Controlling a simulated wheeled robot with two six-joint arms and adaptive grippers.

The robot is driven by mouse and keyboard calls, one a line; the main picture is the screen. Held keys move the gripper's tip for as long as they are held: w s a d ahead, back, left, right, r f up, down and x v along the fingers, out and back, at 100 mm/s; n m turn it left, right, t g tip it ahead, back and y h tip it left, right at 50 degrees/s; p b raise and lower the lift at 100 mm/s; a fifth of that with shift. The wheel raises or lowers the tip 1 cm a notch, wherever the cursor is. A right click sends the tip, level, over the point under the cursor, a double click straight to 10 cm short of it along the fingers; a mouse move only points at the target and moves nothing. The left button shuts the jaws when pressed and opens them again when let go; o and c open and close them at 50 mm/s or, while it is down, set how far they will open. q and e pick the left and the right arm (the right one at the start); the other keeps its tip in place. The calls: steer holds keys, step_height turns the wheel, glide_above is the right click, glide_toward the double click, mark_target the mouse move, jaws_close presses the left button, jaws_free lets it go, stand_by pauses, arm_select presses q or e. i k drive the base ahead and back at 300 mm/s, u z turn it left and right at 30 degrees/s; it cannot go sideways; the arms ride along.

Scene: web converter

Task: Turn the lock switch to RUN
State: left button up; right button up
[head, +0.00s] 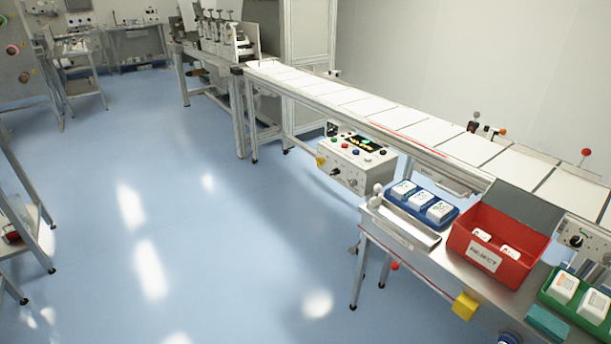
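A white control box (358,158) is mounted under the near side of the conveyor. It has coloured buttons and a dark display with yellow marks on its sloped top, and a dark switch (335,171) on its front face. A second white panel with a round black knob (575,241) is at the right edge. I cannot tell which of these is the lock switch, and no RUN label is readable. Neither of my grippers is in view.
The conveyor (385,112) runs from the machine at the back to the right edge. A steel table (420,262) at the right holds a blue tray (452,219), a red REJECT bin (466,246) and a green tray (600,324). The blue floor (200,230) left of these is clear.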

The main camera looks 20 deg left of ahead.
mark_target(320, 162)
steer(key=u, duration=0.75)
steer(key=i, duration=1.65)
steer(key=z, duration=0.4)
